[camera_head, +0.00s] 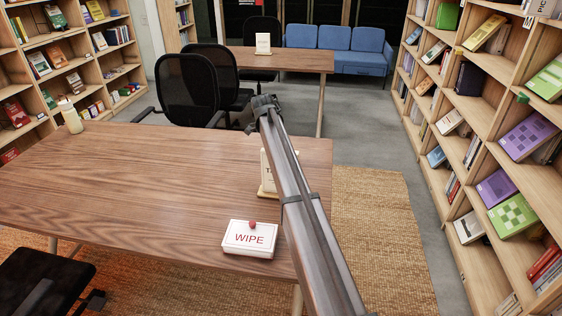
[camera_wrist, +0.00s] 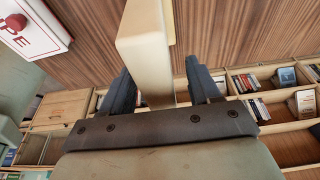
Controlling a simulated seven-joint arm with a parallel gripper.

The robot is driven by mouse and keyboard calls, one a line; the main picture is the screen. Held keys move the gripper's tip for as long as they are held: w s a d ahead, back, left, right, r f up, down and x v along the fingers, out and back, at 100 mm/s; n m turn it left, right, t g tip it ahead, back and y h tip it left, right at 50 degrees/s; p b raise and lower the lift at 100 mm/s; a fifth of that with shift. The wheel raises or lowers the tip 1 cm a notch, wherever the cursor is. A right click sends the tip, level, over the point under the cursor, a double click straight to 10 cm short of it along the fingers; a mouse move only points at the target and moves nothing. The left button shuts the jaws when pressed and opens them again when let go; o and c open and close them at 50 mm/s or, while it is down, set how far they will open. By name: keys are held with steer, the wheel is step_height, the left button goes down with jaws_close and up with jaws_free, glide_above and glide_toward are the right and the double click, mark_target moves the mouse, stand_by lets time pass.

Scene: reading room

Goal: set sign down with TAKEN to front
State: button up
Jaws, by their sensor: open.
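A cream sign (camera_head: 264,172) on a light wooden base stands upright near the right edge of the near table (camera_head: 120,185). My arm covers most of it in the head view; only a letter that looks like T shows on the face toward that camera. In the wrist view the cream slab (camera_wrist: 146,45) is seen edge-on, reaching between the two dark fingers of my gripper (camera_wrist: 160,88). The fingers are open, with a gap visible on each side of the slab. In the head view the fingers are hidden or too small to make out.
A white box marked WIPE (camera_head: 249,238) with a red knob lies at the table's front edge; it also shows in the wrist view (camera_wrist: 35,30). A pale bottle (camera_head: 70,117) stands far left. Black chairs (camera_head: 187,88) and another table (camera_head: 290,60) are behind. Shelves (camera_head: 500,130) line the right.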

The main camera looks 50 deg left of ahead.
steer(key=v, duration=1.2)
